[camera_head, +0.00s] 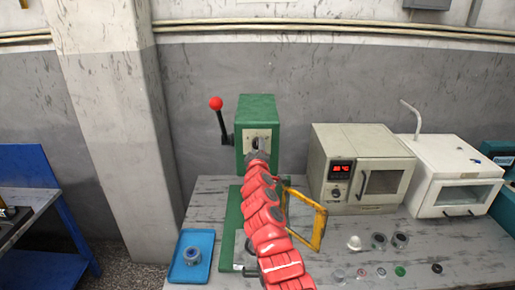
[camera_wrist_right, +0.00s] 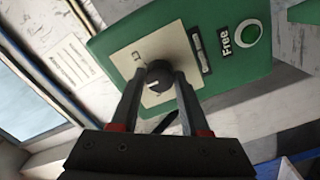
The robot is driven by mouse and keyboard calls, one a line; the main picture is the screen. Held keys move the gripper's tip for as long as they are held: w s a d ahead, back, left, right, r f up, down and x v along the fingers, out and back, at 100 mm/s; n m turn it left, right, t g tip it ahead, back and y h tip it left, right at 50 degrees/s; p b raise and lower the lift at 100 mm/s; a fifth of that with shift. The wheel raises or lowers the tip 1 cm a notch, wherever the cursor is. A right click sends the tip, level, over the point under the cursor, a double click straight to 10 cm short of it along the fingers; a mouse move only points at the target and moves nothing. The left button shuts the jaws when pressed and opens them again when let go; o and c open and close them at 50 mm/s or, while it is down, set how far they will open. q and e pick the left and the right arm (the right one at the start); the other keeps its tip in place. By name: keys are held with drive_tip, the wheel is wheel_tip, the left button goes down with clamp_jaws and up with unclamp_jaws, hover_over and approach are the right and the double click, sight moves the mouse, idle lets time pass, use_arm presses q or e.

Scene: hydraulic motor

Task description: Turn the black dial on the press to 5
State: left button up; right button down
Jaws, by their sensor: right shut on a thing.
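The green press (camera_head: 259,108) stands on the table against the wall, with a red-knobbed lever (camera_head: 217,104) on its left side. Its pale front plate (camera_head: 258,133) carries the black dial, mostly hidden by my arm in the head view. In the right wrist view the black dial (camera_wrist_right: 157,77) has a white mark and sits between the fingertips of my right gripper (camera_wrist_right: 156,84), which is shut on it. The number that the mark points to is not clear. My left gripper is not in view.
A beige oven (camera_head: 335,150) with a red display and a white box (camera_head: 440,170) stand to the right. A yellow frame (camera_head: 318,228) is by the press base. A blue tray (camera_head: 181,270) lies left; several small parts lie at front right.

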drive_tip(key=n+p, duration=0.1)
drive_tip(key=n, duration=0.5)
drive_tip(key=shift+p, duration=0.4)
drive_tip(key=n+p, duration=0.1)
drive_tip(key=n, duration=0.5)
idle(0.3)
drive_tip(key=shift+c, duration=2)
unclamp_jaws()
drive_tip(key=shift+p, duration=0.3)
